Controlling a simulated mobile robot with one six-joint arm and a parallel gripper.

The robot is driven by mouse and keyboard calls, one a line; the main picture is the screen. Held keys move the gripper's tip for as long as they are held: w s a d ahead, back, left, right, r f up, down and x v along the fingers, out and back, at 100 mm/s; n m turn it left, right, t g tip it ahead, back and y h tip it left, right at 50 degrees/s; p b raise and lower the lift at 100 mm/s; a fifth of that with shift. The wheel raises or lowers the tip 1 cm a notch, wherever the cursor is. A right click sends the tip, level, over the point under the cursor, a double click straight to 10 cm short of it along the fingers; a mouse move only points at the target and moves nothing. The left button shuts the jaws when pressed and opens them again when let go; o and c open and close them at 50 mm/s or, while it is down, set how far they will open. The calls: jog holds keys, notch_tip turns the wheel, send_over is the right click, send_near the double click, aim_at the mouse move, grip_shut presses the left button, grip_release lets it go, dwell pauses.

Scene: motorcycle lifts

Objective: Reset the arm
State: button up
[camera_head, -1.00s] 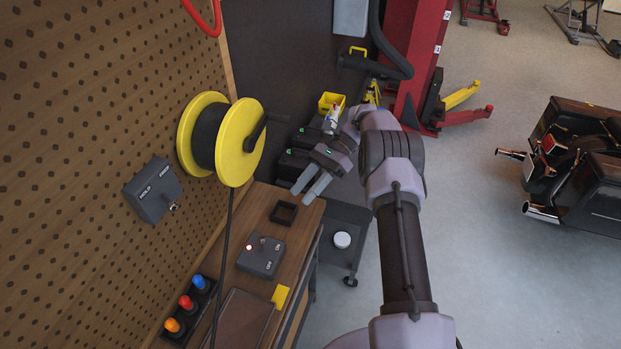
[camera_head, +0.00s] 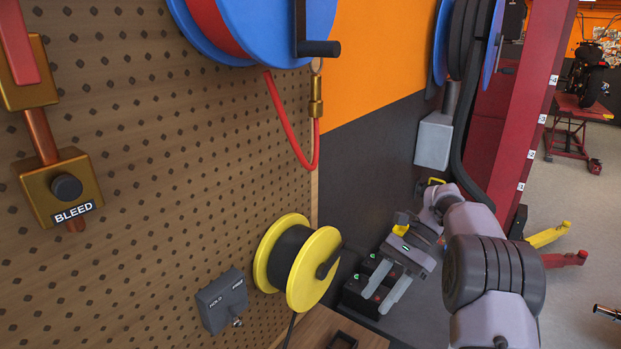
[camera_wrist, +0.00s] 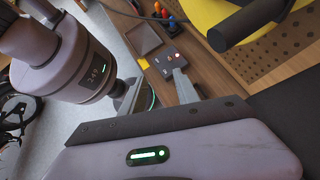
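My gripper (camera_head: 377,302) is at the lower right of the head view, to the right of the yellow reel (camera_head: 324,268). Its two grey fingers point down and to the left with a clear gap between them. Nothing shows between the fingers. In the wrist view my gripper (camera_wrist: 155,90) also has its fingers apart over the bench, with no object held. My arm is bent, its links rising from the lower right of the head view.
A pegboard wall fills the left, with a BLEED valve (camera_head: 60,188), a HOLD/FREE box (camera_head: 222,300) and a blue reel (camera_head: 255,25). Black boxes (camera_head: 362,288) stand close behind the fingers. A red lift post (camera_head: 530,80) is at right. A switch box (camera_wrist: 172,62) sits on the bench.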

jog(key=s+a+r+n+t+h, duration=0.4)
jog(key=s+a+r+n, duration=0.1)
jog(key=s+r, duration=0.7)
jog(key=s+a+r+n+t+h, duration=0.1)
jog(key=s+a+n+t+h, duration=0.15)
jog(key=s+t, duration=0.7)
jog(key=s+f+g+b, duration=0.3)
jog(key=f+b, duration=0.6)
jog(key=f, duration=0.4)
jog(key=shift+s+y, duration=0.35)
jog(key=shift+s, duration=0.55)
